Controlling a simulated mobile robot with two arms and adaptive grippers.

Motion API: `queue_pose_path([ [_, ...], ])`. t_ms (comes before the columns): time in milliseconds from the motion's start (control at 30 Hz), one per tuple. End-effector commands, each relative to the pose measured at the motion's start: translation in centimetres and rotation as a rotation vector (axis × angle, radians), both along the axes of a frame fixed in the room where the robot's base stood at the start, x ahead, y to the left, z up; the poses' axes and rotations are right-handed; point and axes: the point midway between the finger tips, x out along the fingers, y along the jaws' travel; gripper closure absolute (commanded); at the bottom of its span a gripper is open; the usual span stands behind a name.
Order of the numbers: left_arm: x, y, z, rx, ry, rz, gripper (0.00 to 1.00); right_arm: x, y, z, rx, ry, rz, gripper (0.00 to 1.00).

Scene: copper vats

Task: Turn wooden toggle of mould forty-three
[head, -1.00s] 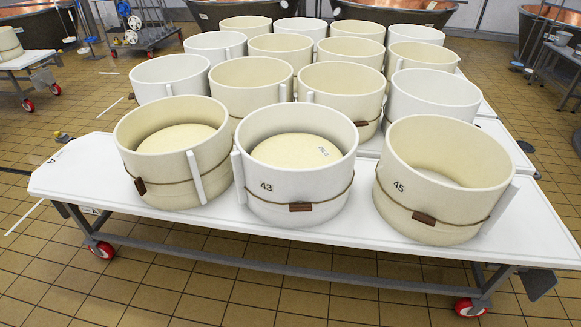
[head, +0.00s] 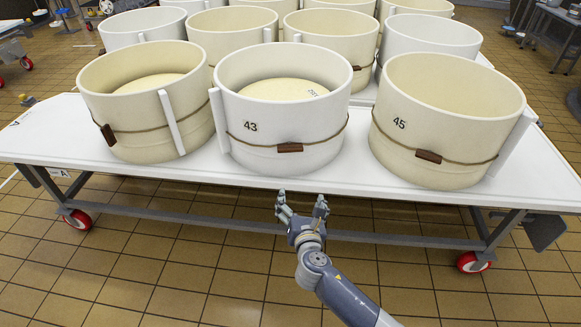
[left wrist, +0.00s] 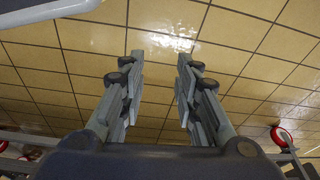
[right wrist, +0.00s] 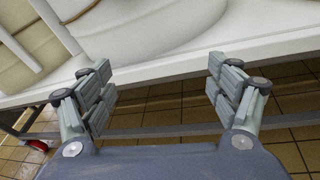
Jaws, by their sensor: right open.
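Mould forty-three (head: 285,110) is a white round mould in the middle of the front row, with a cord around it. Its wooden toggle (head: 290,147) is a small brown block on the cord at the front. A pale cheese (head: 275,89) lies inside it. My right gripper (head: 302,204) is open and empty, below and in front of the toggle, short of the table's front edge. In the right wrist view its fingers (right wrist: 160,90) stand wide apart, with a mould's white lower wall beyond them. My left gripper (left wrist: 160,85) is open and empty above floor tiles; the head view does not show it.
Cream mould forty-five (head: 445,120) stands to the right and another cream mould (head: 150,115) close to the left. More moulds stand behind. The white table (head: 300,180) has a narrow bare strip in front, and red-wheeled legs.

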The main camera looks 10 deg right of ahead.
Motion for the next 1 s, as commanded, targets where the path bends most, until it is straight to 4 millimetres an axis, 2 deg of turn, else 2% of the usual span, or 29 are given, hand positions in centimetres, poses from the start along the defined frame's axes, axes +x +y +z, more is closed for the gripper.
queue_pose_path([
  [100, 0.6, 0.0, 1.2, -0.001, -0.015, 0.002, 0.7, 1.0, 1.1, 4.9, -0.19, -0.13, 0.03, 0.18],
  [200, 0.7, 0.0, 2.2, -0.001, -0.02, 0.003, 0.7, 1.2, 1.5, 7.3, -0.275, -0.181, 0.034, 0.18],
  [267, 0.7, 0.0, 2.5, -0.001, -0.02, 0.003, 0.7, 1.3, 1.6, 8.1, -0.298, -0.196, 0.034, 0.18],
  [467, 0.9, 0.0, 4.1, -0.002, -0.03, 0.005, 0.7, 3.7, 1.4, 8.2, -0.306, -0.198, 0.031, 0.18],
  [600, 0.9, 0.0, 6.1, -0.002, -0.043, 0.006, 0.7, 6.6, 1.1, 8.2, -0.303, -0.199, 0.031, 0.18],
  [800, 0.6, 0.1, 9.1, -0.003, -0.058, 0.008, 0.7, 9.8, 0.8, 8.1, -0.302, -0.196, 0.032, 0.18],
  [1000, 0.2, 0.2, 11.0, -0.003, -0.066, 0.011, 0.7, 11.5, 0.6, 8.1, -0.301, -0.195, 0.032, 0.18],
])
